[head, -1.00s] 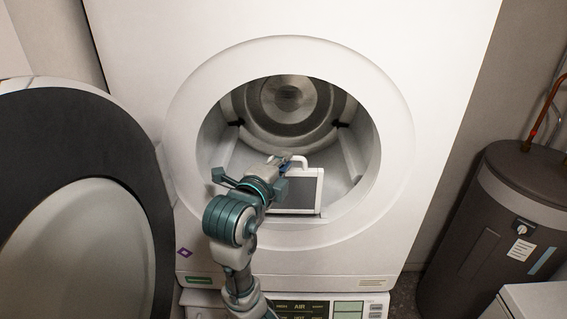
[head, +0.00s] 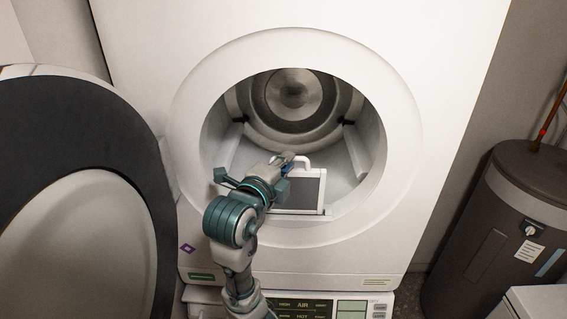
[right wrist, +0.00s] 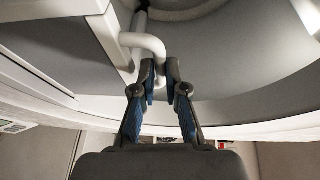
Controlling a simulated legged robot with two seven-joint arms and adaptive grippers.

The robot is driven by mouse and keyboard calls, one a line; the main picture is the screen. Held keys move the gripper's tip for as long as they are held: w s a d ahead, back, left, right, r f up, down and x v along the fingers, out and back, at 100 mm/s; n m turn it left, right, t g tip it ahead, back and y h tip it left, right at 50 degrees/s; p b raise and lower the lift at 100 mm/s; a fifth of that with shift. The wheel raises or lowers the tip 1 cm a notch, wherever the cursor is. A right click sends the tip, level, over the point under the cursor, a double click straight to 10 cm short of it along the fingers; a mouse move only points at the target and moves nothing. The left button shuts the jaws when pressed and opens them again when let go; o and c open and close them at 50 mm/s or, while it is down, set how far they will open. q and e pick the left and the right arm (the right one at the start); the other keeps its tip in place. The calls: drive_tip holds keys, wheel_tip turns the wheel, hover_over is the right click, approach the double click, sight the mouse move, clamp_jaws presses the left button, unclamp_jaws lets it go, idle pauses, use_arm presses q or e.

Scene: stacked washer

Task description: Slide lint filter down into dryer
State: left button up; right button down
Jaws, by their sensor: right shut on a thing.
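The lint filter (head: 305,191) is a dark panel in a white frame with a white loop handle (head: 300,161). It stands roughly upright at the front lower lip of the dryer opening (head: 355,205). Its left part is hidden behind my right gripper (head: 284,164) in the head view. My right gripper is shut on the handle. In the right wrist view, the fingertips (right wrist: 161,72) close at the bent end of the white handle (right wrist: 146,42), with the filter frame (right wrist: 45,75) to the left. Whether the filter's lower edge is in its slot is hard to tell. My left gripper is not in view.
The open round dryer door (head: 85,120) fills the left side. The metal drum (head: 293,95) is empty behind the filter. A control panel (head: 310,305) lies below, and a grey water heater (head: 510,235) stands at the right.

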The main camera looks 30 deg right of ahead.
drive_tip(key=shift+d, duration=0.15)
drive_tip(key=shift+r, duration=0.25)
idle(0.4)
drive_tip(key=shift+d, duration=0.25)
idle(0.4)
drive_tip(key=shift+a, duration=0.1)
idle(1.0)
